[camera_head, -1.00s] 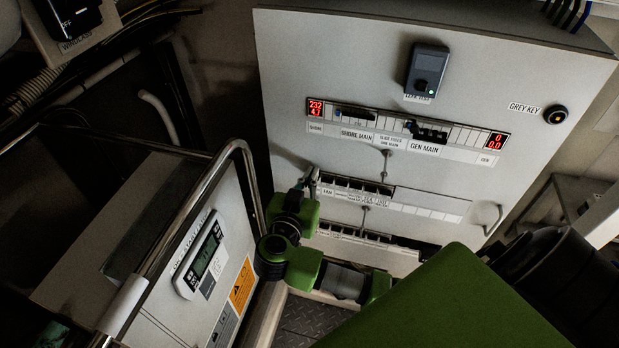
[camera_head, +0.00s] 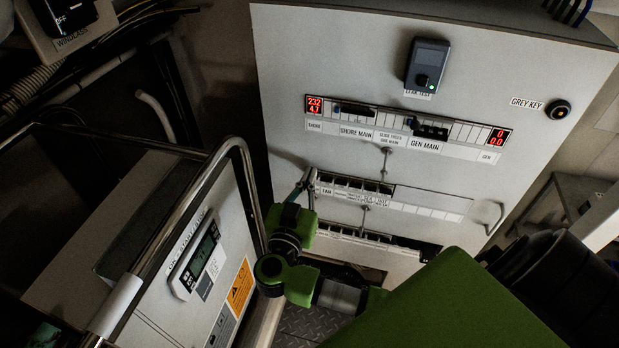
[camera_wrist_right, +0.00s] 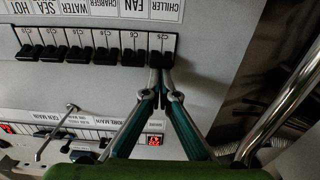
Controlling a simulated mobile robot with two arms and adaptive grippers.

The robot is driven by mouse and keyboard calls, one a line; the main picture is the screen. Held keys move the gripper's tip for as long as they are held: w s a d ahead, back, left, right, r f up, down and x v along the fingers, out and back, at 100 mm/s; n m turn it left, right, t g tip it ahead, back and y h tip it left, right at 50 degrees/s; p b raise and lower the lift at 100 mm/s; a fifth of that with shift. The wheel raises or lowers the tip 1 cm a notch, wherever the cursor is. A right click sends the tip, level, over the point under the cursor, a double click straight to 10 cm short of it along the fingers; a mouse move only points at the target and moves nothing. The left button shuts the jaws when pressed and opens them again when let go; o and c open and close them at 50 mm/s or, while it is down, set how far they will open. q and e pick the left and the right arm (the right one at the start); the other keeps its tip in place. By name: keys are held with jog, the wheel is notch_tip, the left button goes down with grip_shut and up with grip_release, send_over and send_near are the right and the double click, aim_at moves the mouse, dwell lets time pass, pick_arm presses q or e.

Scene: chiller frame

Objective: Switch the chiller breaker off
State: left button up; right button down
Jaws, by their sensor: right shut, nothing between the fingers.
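The chiller breaker (camera_wrist_right: 162,42) is the rightmost in a row of white breakers with black levers in the right wrist view. The CHILLER label (camera_wrist_right: 165,6) is above it in that upside-down view. My right gripper (camera_wrist_right: 161,82) is shut and empty, its teal fingers converging at this breaker's black lever. The fingertips partly hide the lever, so contact and lever position are unclear. In the head view my right gripper (camera_head: 306,180) is at the left end of the middle breaker row (camera_head: 355,185).
A steel guard rail (camera_head: 240,160) and a grey panel with a display (camera_head: 200,255) stand left of my right arm. Other breakers (camera_wrist_right: 105,55) adjoin the chiller one.

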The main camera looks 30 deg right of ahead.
jog(key=shift+s+a+f+t+h+b, duration=0.2)
jog(key=shift+f+t+h+b, duration=0.4)
jog(key=shift+h+b, duration=0.4)
jog(key=shift+s+a+f+b, duration=0.1)
jog(key=shift+f+b, duration=0.2)
jog(key=shift+b, duration=0.25)
jog(key=shift+f+b, duration=0.2)
jog(key=shift+b, duration=0.1)
jog(key=t+h+b, duration=0.1)
jog(key=b, duration=0.1)
jog(key=f+t+h+b, duration=0.1)
jog(key=b, duration=0.1)
jog(key=shift+a, duration=0.1)
jog(key=shift+r, duration=0.15)
jog(key=shift+s+a, duration=0.1)
jog(key=shift+s, duration=0.05)
jog(key=v, duration=1.1)
jog(key=shift+a+f, duration=0.15)
jog(key=shift+f, duration=0.25)
